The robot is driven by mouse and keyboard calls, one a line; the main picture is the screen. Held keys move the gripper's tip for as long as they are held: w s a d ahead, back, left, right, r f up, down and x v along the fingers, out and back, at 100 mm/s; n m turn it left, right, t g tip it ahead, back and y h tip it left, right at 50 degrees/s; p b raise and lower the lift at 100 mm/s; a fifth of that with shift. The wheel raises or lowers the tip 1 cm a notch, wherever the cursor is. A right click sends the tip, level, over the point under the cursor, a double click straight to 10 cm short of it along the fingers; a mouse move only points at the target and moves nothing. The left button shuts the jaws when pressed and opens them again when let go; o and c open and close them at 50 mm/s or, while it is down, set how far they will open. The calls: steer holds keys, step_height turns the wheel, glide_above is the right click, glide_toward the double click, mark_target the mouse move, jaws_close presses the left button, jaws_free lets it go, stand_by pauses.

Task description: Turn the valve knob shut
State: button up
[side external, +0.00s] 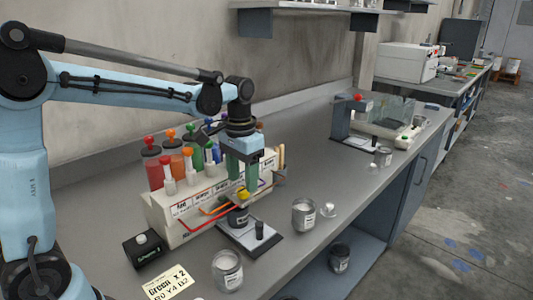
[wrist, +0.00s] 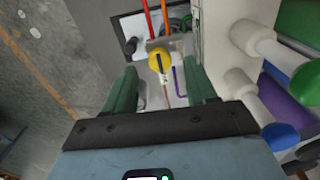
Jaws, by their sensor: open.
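The valve knob (wrist: 160,61) is round and yellow with a dark bar across it, pointing roughly up and down in the wrist view. It sits on a pale metal bracket, with a thin brown tube running from it. My gripper (wrist: 161,74) is open, its two green fingers on either side of the knob in that picture, with gaps at both sides. I cannot tell whether the tips reach down to the knob's height.
Coloured paint bottles (side external: 153,164) and coloured tubes line the dispenser, close beside my gripper. A dark jar (side external: 238,216) stands below on a small stand. Glass jars (side external: 304,214) and a label card (side external: 167,283) are on the grey bench.

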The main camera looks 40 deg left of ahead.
step_height(320, 180, up, 9)
steer(key=shift+r, duration=0.15)
stand_by(0.5)
steer(key=t, duration=0.4)
glide_toward(243, 190)
steer(key=s+d, duration=0.2)
steer(key=s+d+f+t, duration=0.1)
steer(key=s+f+t, duration=0.2)
steer(key=s+f, duration=0.2)
steer(key=shift+s, duration=0.3)
steer(key=shift+d+f, duration=0.1)
steer(key=shift+c, duration=0.3)
